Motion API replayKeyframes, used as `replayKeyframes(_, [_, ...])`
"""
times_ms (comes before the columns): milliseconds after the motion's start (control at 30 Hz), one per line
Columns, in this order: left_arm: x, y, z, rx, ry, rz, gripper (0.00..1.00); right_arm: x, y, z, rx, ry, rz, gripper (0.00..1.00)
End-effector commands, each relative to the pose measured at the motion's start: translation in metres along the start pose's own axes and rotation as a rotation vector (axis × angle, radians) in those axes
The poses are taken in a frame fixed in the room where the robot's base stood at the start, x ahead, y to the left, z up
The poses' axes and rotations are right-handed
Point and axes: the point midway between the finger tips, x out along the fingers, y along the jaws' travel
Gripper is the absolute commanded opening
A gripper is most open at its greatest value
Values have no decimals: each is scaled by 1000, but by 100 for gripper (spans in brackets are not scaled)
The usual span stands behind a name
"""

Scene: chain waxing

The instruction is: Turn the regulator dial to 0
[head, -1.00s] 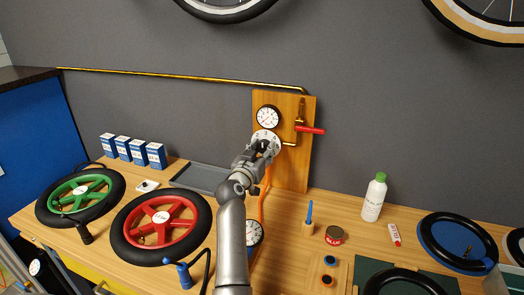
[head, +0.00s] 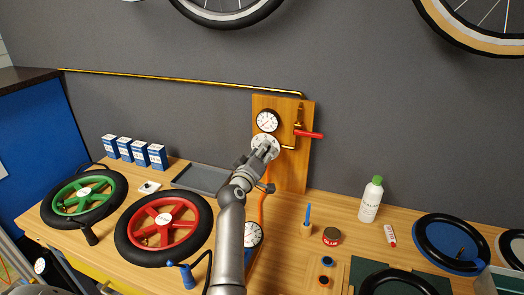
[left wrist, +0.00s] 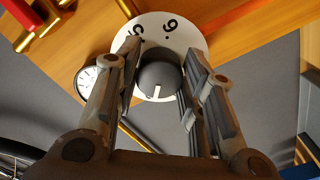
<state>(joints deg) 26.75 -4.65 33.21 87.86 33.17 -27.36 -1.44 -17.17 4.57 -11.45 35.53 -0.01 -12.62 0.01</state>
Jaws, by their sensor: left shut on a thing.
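The regulator dial's white numbered plate (head: 274,144) is on the wooden wall board, just below a round pressure gauge (head: 267,121). In the left wrist view the dark grey round knob (left wrist: 158,72) sits in front of the white plate (left wrist: 188,32). A white mark on the knob points down in that picture, and two numerals show upside down or tilted at the top. My left gripper (head: 263,152) is shut on the knob, with one finger on each side (left wrist: 158,85). It hides most of the knob in the head view. My right gripper is not in view.
A red-handled valve (head: 310,134) is right of the dial on the wooden board (head: 295,175). An orange hose (head: 261,210) hangs below. Red (head: 180,220) and green wheels lie left on the bench.

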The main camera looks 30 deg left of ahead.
Motion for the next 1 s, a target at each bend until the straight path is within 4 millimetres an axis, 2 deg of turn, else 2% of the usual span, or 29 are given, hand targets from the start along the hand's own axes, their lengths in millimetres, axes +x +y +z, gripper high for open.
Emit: replayKeyframes(1000, [0,3,-3,-969,3,0,13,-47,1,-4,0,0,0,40])
